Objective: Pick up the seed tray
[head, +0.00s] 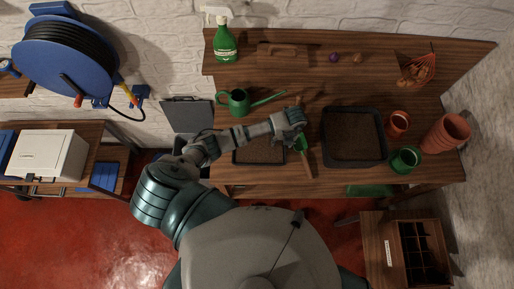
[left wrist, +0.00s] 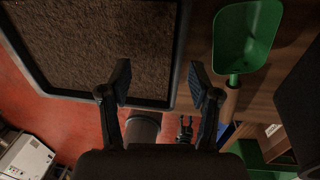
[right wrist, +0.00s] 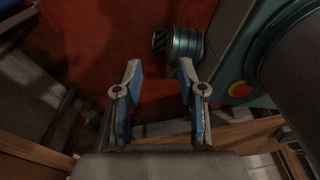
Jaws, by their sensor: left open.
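A dark tray filled with brown soil (head: 258,153) lies on the wooden bench, partly hidden under my left arm. It also fills the upper left of the left wrist view (left wrist: 95,45). A larger black soil-filled tray (head: 353,136) lies to its right. I cannot tell from looks alone which is the seed tray. My left gripper (head: 297,134) is over the bench near the smaller tray's right end. In the left wrist view its open fingers (left wrist: 160,80) appear on either side of the tray's right rim; the height gap is unclear. My right gripper (right wrist: 160,78) is open and empty above the floor.
A green scoop (left wrist: 247,35) with a wooden handle lies between the trays, close to my left gripper. A green watering can (head: 238,101) stands behind. Terracotta pots (head: 447,133) and a green pot (head: 405,159) stand right. A wooden crate (head: 418,250) is at lower right.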

